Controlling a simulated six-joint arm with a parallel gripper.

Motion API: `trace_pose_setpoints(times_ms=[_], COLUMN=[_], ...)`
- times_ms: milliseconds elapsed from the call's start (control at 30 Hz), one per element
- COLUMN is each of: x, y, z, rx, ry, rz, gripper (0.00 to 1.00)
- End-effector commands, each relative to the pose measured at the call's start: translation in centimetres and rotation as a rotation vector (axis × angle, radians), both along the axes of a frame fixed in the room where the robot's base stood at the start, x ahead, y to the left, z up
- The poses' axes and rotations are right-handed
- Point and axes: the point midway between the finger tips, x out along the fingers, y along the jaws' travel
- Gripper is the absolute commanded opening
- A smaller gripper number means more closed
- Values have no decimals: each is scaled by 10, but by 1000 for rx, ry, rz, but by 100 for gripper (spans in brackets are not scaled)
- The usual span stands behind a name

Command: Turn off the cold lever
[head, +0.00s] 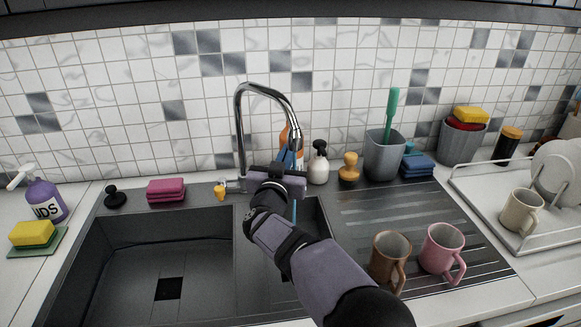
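A chrome gooseneck faucet (241,130) rises behind the sink, its spout curving over to the right. A small lever with a yellow-orange tip (220,191) sticks out at the left of its base. No lever marked as cold can be made out; the right side of the base is hidden behind my gripper (278,181). My gripper is at the faucet base, below the spout. Its fingers face away and are not clear, so its opening cannot be told. A thin blue streak (294,210) shows below it, possibly water.
The dark sink (150,265) lies left of my arm. A brown mug (386,264) and a pink mug (437,252) stand on the drainboard close to my arm.

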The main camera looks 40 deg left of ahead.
Motion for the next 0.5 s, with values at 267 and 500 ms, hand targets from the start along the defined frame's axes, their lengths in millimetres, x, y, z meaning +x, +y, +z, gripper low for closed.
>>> trace_pose_setpoints(times_ms=[267, 500], x=[8, 10], y=[-23, -55], z=[-14, -34], rx=[201, 516], ry=[68, 208], rz=[13, 74], gripper=[0, 0])
